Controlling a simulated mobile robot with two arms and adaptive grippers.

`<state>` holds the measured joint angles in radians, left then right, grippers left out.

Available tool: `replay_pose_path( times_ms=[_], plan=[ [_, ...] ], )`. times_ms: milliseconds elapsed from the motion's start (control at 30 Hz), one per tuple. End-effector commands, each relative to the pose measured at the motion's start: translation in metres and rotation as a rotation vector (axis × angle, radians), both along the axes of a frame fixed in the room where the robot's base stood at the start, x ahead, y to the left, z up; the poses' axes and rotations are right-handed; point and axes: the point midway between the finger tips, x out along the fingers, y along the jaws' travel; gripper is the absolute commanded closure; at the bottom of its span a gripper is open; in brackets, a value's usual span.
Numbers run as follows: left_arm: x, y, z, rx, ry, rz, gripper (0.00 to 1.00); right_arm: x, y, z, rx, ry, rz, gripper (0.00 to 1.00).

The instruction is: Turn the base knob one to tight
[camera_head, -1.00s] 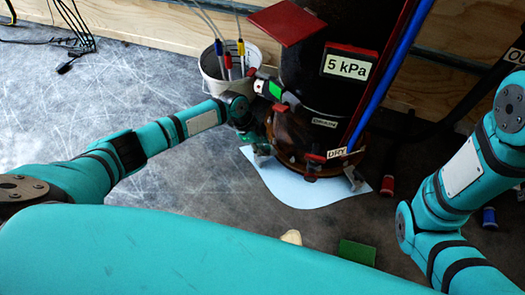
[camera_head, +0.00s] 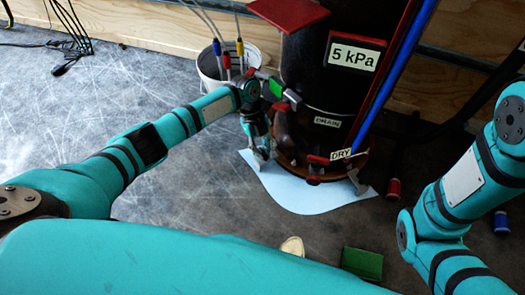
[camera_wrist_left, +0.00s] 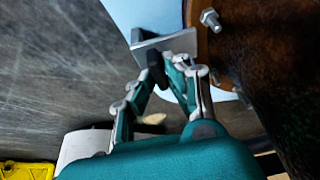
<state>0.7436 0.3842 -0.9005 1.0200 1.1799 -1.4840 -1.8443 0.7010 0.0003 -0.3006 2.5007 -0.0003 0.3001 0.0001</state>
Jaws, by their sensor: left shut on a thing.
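The dark tank (camera_head: 312,75) stands on a brown base flange with small metal brackets. My left gripper (camera_head: 261,152) reaches down at the flange's left side, by a bracket above the pale blue mat. In the left wrist view its fingers (camera_wrist_left: 163,72) are closed on a small dark knob (camera_wrist_left: 156,66) just under a grey metal bracket (camera_wrist_left: 165,43). Most of the knob is hidden by the fingers, and its turn angle cannot be told. My right arm shows at the right, but its gripper is out of view.
A white bucket (camera_head: 211,76) with coloured probes stands behind my left arm. The light blue mat (camera_head: 300,202) lies under the base. A green block (camera_head: 361,263), a red spool (camera_head: 393,188) and a blue spool (camera_head: 501,222) lie on the floor. Open floor is at the left.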

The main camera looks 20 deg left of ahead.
Motion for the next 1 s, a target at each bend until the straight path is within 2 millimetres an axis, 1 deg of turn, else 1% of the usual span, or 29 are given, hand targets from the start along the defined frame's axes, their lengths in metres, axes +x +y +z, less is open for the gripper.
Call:
replay_pose_path(
  times_ms=[200,567,600,733,1000],
  plan=[
    [-0.0008,-0.0001,-0.0008,0.002,0.002,-0.03,1.0,-0.0001,0.0001,-0.0018,0.0,0.0,0.0,0.6],
    [-0.0011,0.0,-0.0008,0.001,0.002,-0.033,1.0,0.0002,0.0,-0.0017,0.0,0.0,0.0,0.6],
    [-0.0011,0.0,-0.0008,0.001,0.002,-0.033,0.82,0.0002,-0.0001,-0.0017,0.0,0.001,0.0,0.6],
    [-0.0008,0.0,-0.0007,0.001,0.001,-0.032,0.65,0.0003,-0.0001,-0.0017,0.0,0.001,0.0,0.6],
    [0.0001,0.0003,0.0005,0.001,0.0,-0.03,0.65,0.0026,-0.0004,-0.0017,0.001,0.007,-0.001,0.6]
  ],
)
